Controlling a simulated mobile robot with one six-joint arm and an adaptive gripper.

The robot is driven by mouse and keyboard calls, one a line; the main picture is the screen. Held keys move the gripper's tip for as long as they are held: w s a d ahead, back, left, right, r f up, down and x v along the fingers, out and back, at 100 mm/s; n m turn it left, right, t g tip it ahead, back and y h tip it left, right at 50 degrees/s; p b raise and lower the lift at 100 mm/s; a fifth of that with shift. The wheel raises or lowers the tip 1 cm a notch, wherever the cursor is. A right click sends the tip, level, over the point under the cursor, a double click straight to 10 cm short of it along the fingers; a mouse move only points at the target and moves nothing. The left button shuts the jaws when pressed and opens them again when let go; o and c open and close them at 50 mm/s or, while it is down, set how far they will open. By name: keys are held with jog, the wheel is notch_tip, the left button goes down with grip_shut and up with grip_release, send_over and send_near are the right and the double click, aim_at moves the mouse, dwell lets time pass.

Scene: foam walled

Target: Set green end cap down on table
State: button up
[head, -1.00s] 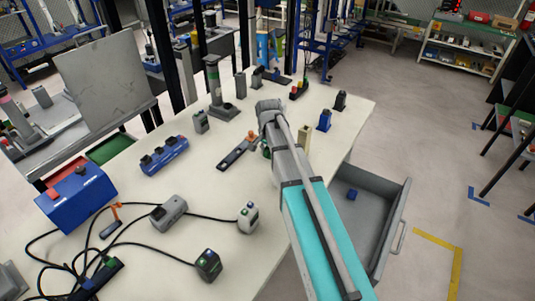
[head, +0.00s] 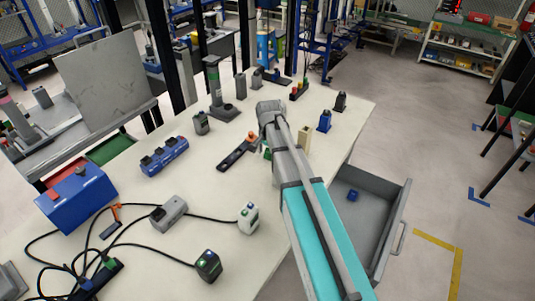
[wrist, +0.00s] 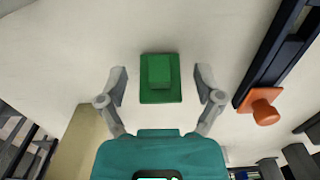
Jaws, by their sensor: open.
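The green end cap (wrist: 160,92), a square green plate with a raised block, lies at the white table top in the wrist view. My gripper (wrist: 160,70) is open, with one grey finger on each side of the cap and a visible gap on both sides. In the head view a small bit of green (head: 267,154) shows at the left edge of my arm. My arm hides the fingers there. The cap looks flat against the table (head: 220,210), but I cannot tell exact contact from above.
A dark bar with an orange knob (head: 252,136) lies just left of my arm; the knob (wrist: 264,112) is right of my gripper in the wrist view. A beige block (head: 304,137) and a blue bottle-like part (head: 324,121) stand to the right. An open grey drawer (head: 378,242) juts out below.

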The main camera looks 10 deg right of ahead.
aim_at(268, 152)
notch_tip(268, 152, up, 12)
jog(key=p, duration=1.2)
